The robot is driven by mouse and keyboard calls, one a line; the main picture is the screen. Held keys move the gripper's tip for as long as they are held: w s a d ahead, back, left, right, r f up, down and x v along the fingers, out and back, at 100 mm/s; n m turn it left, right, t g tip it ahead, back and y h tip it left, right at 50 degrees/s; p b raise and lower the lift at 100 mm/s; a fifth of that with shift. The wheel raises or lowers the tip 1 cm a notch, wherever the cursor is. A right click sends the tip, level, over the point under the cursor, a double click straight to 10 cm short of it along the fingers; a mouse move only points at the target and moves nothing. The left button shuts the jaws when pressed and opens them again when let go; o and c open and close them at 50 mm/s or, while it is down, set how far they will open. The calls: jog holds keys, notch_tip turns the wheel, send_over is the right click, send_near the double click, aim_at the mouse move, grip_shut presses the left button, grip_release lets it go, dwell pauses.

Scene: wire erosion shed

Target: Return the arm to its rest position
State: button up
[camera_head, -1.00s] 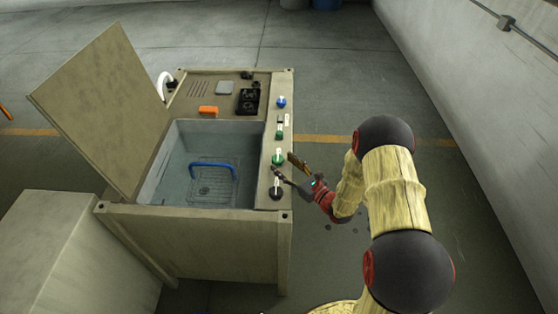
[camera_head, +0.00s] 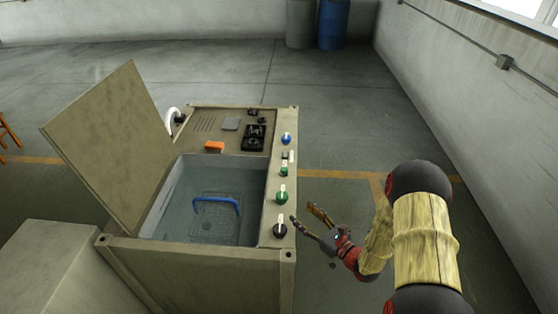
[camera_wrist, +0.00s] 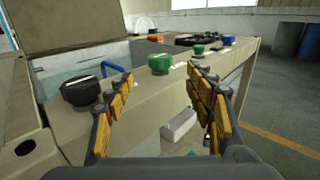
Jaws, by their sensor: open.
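My gripper (camera_head: 304,215) is open and empty, just right of the control strip of the beige machine (camera_head: 205,265) in the head view. In the wrist view its two yellow-padded fingers (camera_wrist: 160,98) stand apart, with the machine's side and some pale items low behind them. A black knob (camera_head: 280,230) and a green knob (camera_head: 282,196) lie close to the fingertips; they also show in the wrist view as a black knob (camera_wrist: 82,91) and a green knob (camera_wrist: 160,63). I see no contact with the knobs.
The machine's lid (camera_head: 110,150) stands open over a water-filled tank with a blue-handled basket (camera_head: 217,202). An orange block (camera_head: 214,147) lies on top. A grey wall (camera_head: 480,110) runs along the right. Floor right of the machine is clear.

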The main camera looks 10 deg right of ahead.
jog(key=a+r+n+g+y, duration=0.1)
jog(key=a+r, duration=0.1)
jog(key=a+r+n+y, duration=0.1)
jog(key=a+r, duration=0.1)
jog(key=a+r+n+g+y, duration=0.1)
jog(key=a+r+n, duration=0.1)
jog(key=shift+s+g+y, duration=0.25)
jog(key=shift+g+y, duration=0.05)
jog(key=s+a+r+n+g+y, duration=0.2)
jog(key=s+a+r+n+g, duration=0.75)
jog(key=s+a+n, duration=0.2)
jog(key=s+a+r+n+g+h, duration=0.1)
jog(key=s+r+n+g+h, duration=0.25)
jog(key=s+n, duration=0.5)
jog(key=s+d+r+n+t+h, duration=0.5)
jog(key=s+d+h, duration=0.4)
jog(key=d, duration=0.3)
notch_tip(320, 180, up, 3)
jog(key=shift+d+f+n+h, duration=0.15)
jog(key=shift+n+h, duration=0.3)
jog(key=shift+n, duration=0.45)
jog(key=shift+c, duration=1.2)
